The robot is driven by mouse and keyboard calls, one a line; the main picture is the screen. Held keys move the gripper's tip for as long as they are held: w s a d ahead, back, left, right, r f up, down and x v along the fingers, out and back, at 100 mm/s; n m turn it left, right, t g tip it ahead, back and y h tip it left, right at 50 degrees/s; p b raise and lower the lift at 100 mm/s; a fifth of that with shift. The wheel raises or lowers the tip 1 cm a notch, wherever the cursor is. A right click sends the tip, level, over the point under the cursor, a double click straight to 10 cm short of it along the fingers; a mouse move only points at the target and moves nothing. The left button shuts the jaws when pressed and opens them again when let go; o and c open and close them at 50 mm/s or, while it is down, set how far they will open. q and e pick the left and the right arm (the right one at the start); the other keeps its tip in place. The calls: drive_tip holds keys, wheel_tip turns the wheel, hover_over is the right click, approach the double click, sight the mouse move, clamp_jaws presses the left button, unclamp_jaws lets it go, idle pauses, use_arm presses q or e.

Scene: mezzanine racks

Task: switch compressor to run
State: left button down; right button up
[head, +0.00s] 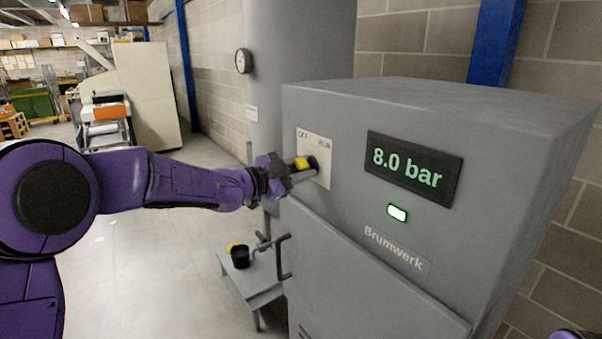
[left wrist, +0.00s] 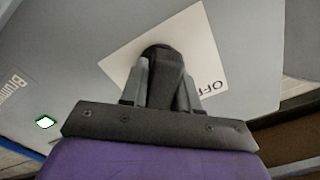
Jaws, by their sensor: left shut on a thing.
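The compressor is a grey cabinet (head: 360,250) at the right of the head view. A pale switch plate (head: 325,152) marked OFF and RUN is on its front; the plate also shows in the left wrist view (left wrist: 198,38), with OFF at its right. My left gripper (head: 305,170) is at the plate, shut on the dark switch knob, which shows between the two fingers in the left wrist view (left wrist: 163,68). A yellow part shows beside the fingers. I cannot tell which mark the knob points to. My right gripper is not in view.
The display (head: 408,170) reads 8.0 bar, above a lit green lamp (head: 397,213). A bent door handle (head: 283,258) sticks out below the gripper. The floor at left (head: 150,260) is clear.

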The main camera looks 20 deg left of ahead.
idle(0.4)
use_arm(q)
drive_tip(key=c, duration=0.9)
unclamp_jaws()
drive_tip(key=shift+a, duration=0.1)
drive_tip(key=shift+s+a+f, duration=0.1)
drive_tip(key=shift+s+a, duration=0.15)
drive_tip(key=shift+s, duration=0.05)
drive_tip(key=b+v, duration=0.2)
drive_tip(key=v, duration=0.7)
drive_tip(key=shift+s+a, duration=0.2)
drive_tip(key=shift+a, duration=0.05)
